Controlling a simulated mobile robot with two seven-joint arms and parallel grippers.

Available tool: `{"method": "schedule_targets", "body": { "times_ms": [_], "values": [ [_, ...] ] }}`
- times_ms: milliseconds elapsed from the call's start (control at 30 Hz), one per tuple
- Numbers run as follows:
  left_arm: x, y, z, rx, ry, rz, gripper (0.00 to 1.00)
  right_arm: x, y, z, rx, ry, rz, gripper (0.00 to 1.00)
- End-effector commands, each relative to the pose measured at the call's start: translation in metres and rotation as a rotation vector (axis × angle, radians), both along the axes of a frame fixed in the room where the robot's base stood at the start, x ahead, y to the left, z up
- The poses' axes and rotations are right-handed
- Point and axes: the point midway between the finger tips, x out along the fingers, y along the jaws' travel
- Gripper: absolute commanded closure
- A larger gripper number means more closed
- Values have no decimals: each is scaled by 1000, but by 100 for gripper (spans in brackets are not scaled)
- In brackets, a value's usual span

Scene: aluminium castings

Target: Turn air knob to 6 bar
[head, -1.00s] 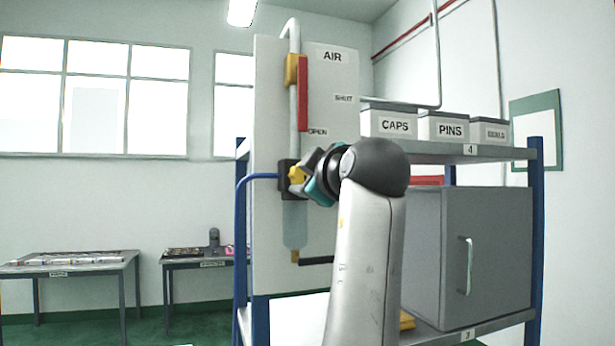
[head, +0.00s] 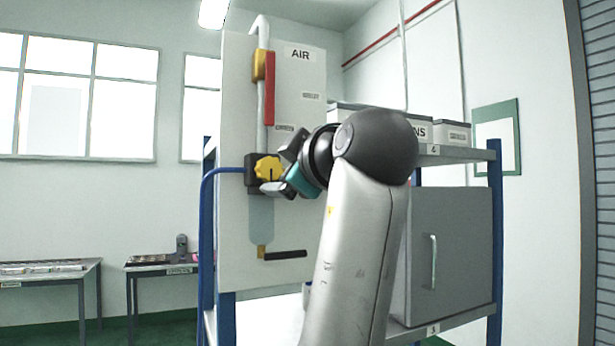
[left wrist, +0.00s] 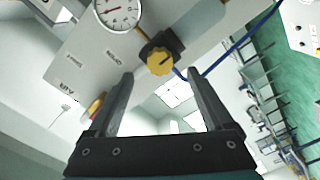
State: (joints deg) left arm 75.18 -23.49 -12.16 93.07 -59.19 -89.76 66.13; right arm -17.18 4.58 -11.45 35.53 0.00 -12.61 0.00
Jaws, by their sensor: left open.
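The yellow air knob (head: 268,169) sits on a dark regulator block on the white AIR panel (head: 310,110), with a dark mark on its face. It also shows in the left wrist view (left wrist: 160,61), beyond the fingertips and roughly between them. A round gauge (left wrist: 118,10) with a red needle is cut off at the top of that view; its numbers are too small to read. My left gripper (head: 280,172) is open and empty, just right of the knob in the head view. In the wrist view its fingers (left wrist: 162,82) are apart and not around the knob. My right gripper is not in view.
A red lever (head: 270,88) on the pipe is above the knob. A blue hose (head: 222,170) runs left from the regulator. A black-handled drain (head: 285,254) is below. A shelf holds labelled boxes (head: 452,132) and a grey cabinet (head: 450,255) at right.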

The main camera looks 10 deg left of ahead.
Motion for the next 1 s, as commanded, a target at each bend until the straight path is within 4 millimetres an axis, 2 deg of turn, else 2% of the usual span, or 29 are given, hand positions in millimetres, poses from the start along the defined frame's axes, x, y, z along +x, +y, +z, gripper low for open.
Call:
{"method": "schedule_targets", "body": {
  "times_ms": [33, 200, 400, 600, 1000],
  "values": [
    [-11, -7, -2, 2, -7, -1, 15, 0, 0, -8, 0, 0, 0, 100],
    [-42, -28, -1, 1, -5, -1, 15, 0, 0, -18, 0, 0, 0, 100],
    [-66, -44, 0, 0, -4, -1, 15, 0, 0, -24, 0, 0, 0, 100],
    [-74, -50, 0, -1, -1, 0, 15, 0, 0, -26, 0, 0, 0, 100],
    [-74, -50, 0, -1, -1, 0, 15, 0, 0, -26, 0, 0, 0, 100]
  ]
}}
